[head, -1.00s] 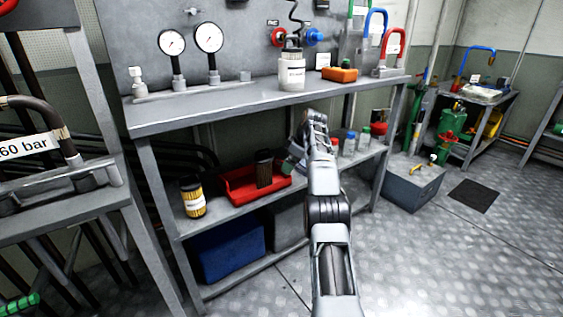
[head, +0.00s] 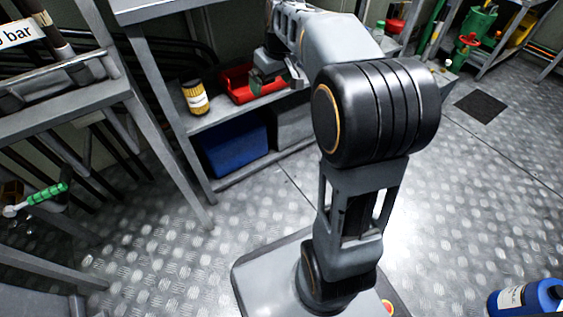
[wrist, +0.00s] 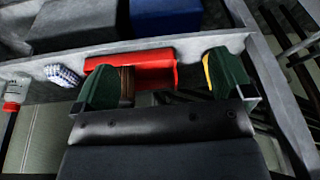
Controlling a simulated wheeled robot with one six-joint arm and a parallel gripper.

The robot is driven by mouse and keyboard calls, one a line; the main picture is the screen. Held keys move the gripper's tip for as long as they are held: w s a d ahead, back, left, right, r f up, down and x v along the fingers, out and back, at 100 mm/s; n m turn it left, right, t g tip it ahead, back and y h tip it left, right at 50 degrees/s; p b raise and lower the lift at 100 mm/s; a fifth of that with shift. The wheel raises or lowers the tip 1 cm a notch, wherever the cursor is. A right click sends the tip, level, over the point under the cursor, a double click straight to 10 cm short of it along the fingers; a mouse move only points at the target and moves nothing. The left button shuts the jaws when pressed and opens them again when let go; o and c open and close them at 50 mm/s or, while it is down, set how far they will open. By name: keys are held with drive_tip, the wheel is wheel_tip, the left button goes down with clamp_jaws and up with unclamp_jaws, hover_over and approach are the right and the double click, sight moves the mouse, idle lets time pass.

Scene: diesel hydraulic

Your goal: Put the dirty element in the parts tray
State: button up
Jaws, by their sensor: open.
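The red tray (head: 236,84) sits on the lower shelf in the head view, partly covered by my gripper (head: 271,82). It also shows in the wrist view (wrist: 152,60), beyond and between my fingers. My gripper (wrist: 165,82) is open, with its two green fingers wide apart. A dark brown pleated element (wrist: 126,83) shows beside the left finger in the wrist view, partly hidden by it and against the tray; contact is unclear. In the head view my gripper hides it. A yellow element with a white label (head: 195,97) stands on the shelf left of the tray.
A blue bin (head: 235,145) and a grey box (head: 293,124) stand below the shelf. The bench top and shelf posts (head: 165,110) frame the space around my arm. A white and blue object (wrist: 63,75) lies near the tray in the wrist view.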

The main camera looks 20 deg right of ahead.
drive_tip(key=s+a+f+m, duration=0.1)
drive_tip(key=s+a+f, duration=0.1)
drive_tip(key=s, duration=0.4)
drive_tip(key=s+a+f+m, duration=0.1)
drive_tip(key=s+a+f, duration=0.1)
drive_tip(key=s+f, duration=0.2)
drive_tip(key=s+a+f+h, duration=0.1)
drive_tip(key=s+a+f, duration=0.1)
drive_tip(key=s, duration=0.7)
drive_tip(key=shift+s+f+m, duration=0.3)
drive_tip(key=shift+f+m, duration=0.1)
drive_tip(key=shift+f, duration=0.35)
wheel_tip(320, 180, up, 43)
drive_tip(key=t+p, duration=0.1)
drive_tip(key=p, duration=4)
drive_tip(key=shift+a, duration=0.2)
